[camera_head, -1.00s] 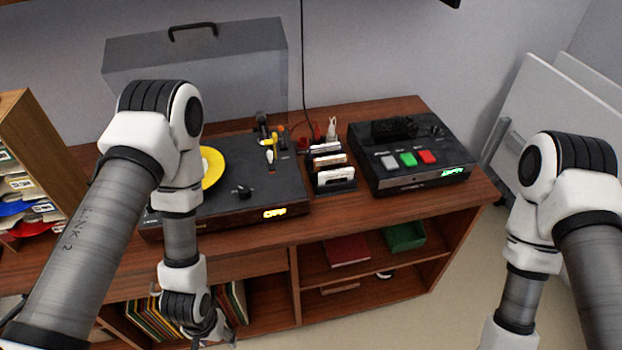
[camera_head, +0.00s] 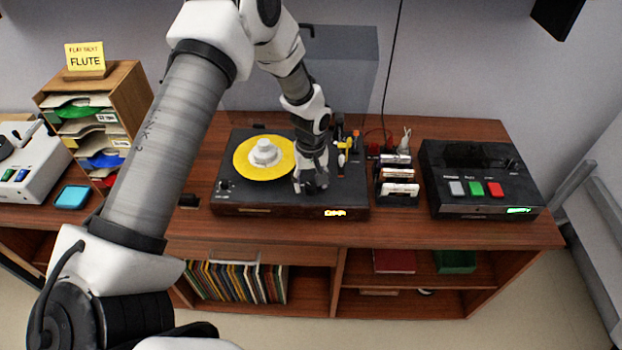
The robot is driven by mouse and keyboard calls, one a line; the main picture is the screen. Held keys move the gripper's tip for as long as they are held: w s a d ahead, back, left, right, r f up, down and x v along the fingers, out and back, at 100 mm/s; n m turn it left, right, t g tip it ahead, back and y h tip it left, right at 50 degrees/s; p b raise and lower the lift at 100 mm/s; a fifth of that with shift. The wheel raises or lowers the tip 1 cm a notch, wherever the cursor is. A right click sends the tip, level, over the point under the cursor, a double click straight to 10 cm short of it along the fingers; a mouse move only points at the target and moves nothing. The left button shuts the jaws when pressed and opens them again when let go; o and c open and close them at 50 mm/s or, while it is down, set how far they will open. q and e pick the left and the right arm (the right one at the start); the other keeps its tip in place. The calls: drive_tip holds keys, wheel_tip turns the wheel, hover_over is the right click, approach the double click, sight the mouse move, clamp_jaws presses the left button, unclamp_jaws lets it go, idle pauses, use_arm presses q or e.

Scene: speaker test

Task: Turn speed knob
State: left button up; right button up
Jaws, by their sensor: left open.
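The turntable (camera_head: 270,203) sits on the wooden cabinet with a yellow disc (camera_head: 262,168) on its platter. A small lit display (camera_head: 335,212) is on its front face, apparently reading OFF. My left gripper (camera_head: 311,189) is open and points down over the deck, right of the disc. It covers the spot where a black knob showed earlier, so that knob is hidden; I cannot tell whether the fingers touch it. Another small dark knob (camera_head: 225,188) is at the deck's front left. My right gripper is out of view.
A black recorder (camera_head: 470,200) with white, green and red buttons stands to the right. A cassette rack (camera_head: 398,190) stands between it and the turntable. A wooden sorter (camera_head: 125,88) with a FLUTE sign (camera_head: 85,57) is at the left. A clear raised lid (camera_head: 350,70) is behind.

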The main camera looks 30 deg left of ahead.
use_arm(q)
drive_tip(key=shift+f, duration=0.15)
drive_tip(key=shift+c, duration=0.3)
clamp_jaws()
